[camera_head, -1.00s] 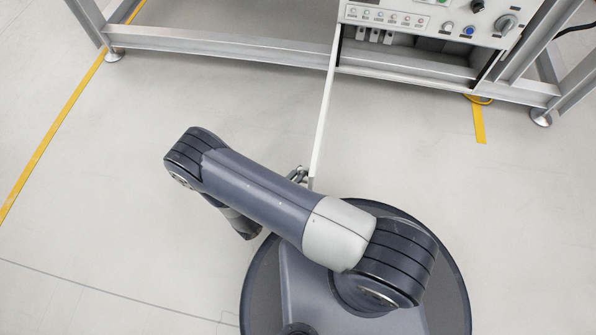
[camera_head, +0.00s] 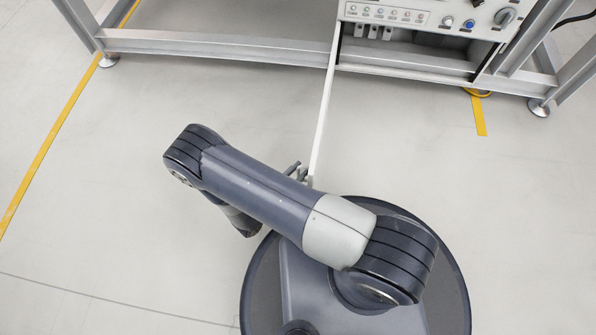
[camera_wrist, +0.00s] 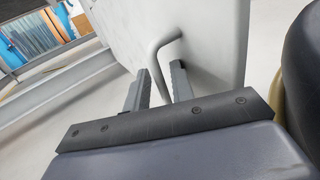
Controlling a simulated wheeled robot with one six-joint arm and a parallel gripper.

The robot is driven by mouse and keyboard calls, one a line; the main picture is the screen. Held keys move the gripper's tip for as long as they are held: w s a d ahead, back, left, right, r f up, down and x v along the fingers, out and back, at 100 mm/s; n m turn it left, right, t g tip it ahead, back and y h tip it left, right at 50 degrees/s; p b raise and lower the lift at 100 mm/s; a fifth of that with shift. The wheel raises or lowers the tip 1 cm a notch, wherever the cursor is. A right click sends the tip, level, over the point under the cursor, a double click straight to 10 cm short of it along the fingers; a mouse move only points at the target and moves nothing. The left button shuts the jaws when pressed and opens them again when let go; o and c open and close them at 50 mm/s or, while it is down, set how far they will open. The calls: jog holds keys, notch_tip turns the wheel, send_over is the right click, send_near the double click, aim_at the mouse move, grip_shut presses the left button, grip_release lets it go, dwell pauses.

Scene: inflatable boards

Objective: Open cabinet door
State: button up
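The cabinet door (camera_head: 323,115) is a thin white panel standing wide open, seen nearly edge-on in the head view. It juts from the cabinet's left side toward my base. In the wrist view the door's pale face (camera_wrist: 215,45) fills the upper middle, with a grey bent bar handle (camera_wrist: 157,55). My gripper (camera_wrist: 162,72) has its two fingers on either side of the handle bar, which passes between them; the exact contact is partly hidden. In the head view my gripper (camera_head: 300,172) is at the door's free end, partly hidden by my arm.
The cabinet (camera_head: 400,55) has an open dark bay below a control panel (camera_head: 420,14) with knobs and buttons. A metal frame (camera_head: 220,46) stands around it. Yellow tape (camera_head: 55,130) marks the floor. The floor left of the door is clear.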

jog(key=shift+o, duration=0.5)
jog(key=shift+s, duration=0.1)
jog(key=p+v, duration=0.2)
jog(key=v, duration=0.8)
jog(key=shift+s+a, duration=0.25)
jog(key=shift+a, duration=0.1)
jog(key=shift+w+d, duration=0.1)
